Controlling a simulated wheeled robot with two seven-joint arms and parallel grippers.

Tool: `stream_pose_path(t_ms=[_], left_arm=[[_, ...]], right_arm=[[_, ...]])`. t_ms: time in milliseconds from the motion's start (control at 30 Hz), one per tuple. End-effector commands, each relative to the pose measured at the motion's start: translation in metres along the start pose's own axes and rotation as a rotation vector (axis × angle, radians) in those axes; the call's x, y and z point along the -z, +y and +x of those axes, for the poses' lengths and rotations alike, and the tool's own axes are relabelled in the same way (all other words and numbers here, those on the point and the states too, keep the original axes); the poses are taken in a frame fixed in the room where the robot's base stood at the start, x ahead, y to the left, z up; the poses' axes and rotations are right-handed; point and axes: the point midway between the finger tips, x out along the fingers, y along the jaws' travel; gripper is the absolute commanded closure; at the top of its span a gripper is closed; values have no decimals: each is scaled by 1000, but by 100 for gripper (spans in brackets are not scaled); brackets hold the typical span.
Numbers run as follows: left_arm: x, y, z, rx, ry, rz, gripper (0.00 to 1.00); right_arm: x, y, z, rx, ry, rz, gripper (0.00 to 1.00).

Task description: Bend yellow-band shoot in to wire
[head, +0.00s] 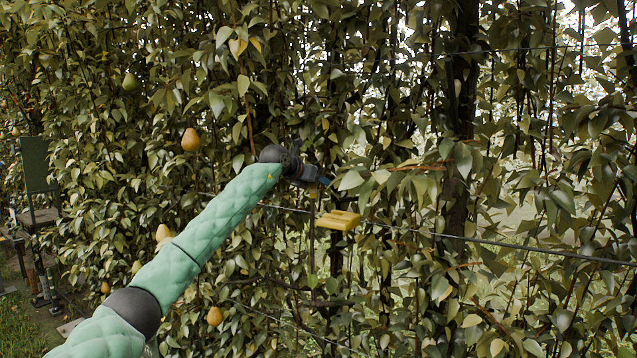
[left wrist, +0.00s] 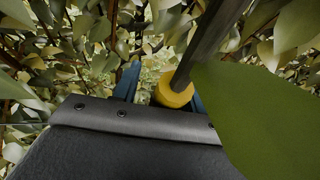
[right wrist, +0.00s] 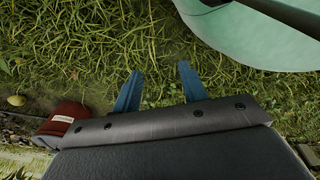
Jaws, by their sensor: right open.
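The yellow band (left wrist: 172,94) sits around a dark shoot (left wrist: 212,42) in the left wrist view. My left gripper (left wrist: 160,90) is open, with its blue fingers on either side of the band. The band is nearer the right finger; a gap shows on its left. A large green leaf (left wrist: 255,115) hides part of the right finger. In the head view my left gripper (head: 318,180) is at the foliage, just above the wire (head: 480,241). The band is not clear there. My right gripper (left wrist: 160,90) shows in its own wrist view (right wrist: 158,88), open and empty above grass.
A yellow slotted piece (head: 338,220) is close to the wire, below my left gripper. Dense leaves and stems surround it, with a dark trunk (head: 460,130) to the right. Pears (head: 190,140) hang at the left. A red object (right wrist: 68,118) lies on the ground.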

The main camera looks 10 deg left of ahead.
Motion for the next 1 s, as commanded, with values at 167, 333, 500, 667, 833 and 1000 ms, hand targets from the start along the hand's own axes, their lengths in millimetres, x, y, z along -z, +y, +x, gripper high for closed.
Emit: stream_pose_path(t_ms=[167, 333, 500, 667, 833, 1000], left_arm=[[1, 0, -2, 0, 0, 0, 58], [3, 1, -14, -1, -2, 2, 58], [3, 1, -35, 0, -1, 1, 58], [3, 1, -53, 0, 1, 2, 58], [1, 1, -66, 1, 0, 0, 58], [1, 0, -73, 2, 2, 0, 58]], right_arm=[[2, -4, 2, 3, 1, 2, 58], [15, -5, 3, 4, 11, 1, 58], [45, -4, -5, 4, 24, 3, 58], [62, -9, -17, 9, 18, 9, 58], [72, -13, -28, 14, 7, 14, 58], [77, -14, -34, 16, 2, 16, 58]])
